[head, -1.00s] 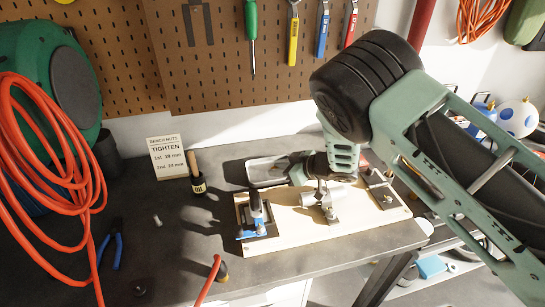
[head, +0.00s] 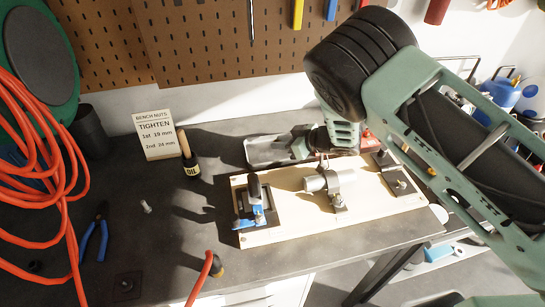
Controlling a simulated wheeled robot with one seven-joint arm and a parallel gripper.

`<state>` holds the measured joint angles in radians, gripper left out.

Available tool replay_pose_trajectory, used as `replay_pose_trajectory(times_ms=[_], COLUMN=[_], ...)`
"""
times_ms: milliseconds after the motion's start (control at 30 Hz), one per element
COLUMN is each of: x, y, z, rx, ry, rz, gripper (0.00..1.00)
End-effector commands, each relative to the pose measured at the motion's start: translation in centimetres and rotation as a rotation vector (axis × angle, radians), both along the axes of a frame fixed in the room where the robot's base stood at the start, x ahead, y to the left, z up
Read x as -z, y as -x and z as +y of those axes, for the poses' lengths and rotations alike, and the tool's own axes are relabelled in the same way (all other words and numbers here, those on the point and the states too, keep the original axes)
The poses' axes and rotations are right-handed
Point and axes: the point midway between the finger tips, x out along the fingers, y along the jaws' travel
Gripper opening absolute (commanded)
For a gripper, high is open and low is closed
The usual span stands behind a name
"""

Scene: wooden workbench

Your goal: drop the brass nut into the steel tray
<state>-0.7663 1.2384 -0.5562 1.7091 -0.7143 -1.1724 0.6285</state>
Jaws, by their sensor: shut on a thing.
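The steel tray (head: 262,164) is a shallow grey tray at the back of the workbench, behind the wooden board. My gripper (head: 298,147) is at the tray's right end, low over or beside it. I cannot tell its exact height. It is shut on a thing. The brass nut cannot be made out; the fingers and wrist hide what is between them.
A wooden board (head: 290,226) with a blue clamp (head: 252,210) and a metal pipe in a bracket (head: 322,183) lies in front of the tray. The pegboard wall (head: 215,60) rises behind.

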Motion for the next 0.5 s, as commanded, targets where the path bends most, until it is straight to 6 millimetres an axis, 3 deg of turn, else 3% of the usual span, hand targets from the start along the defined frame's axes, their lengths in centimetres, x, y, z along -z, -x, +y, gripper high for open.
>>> replay_pose_trajectory(times_ms=[100,367,400,467,500], x=[1.02,1.00,1.00,1.00,1.00], y=[-0.02,-0.03,-0.02,-0.02,-0.02], z=[0.02,0.01,0.00,0.00,0.01], rx=[0.000,0.000,0.000,0.000,0.000], ry=[-0.001,-0.001,-0.001,-0.001,-0.001], rz=[0.000,0.000,0.000,0.000,0.000], gripper=[0.00,0.00,0.27,0.43,0.46])
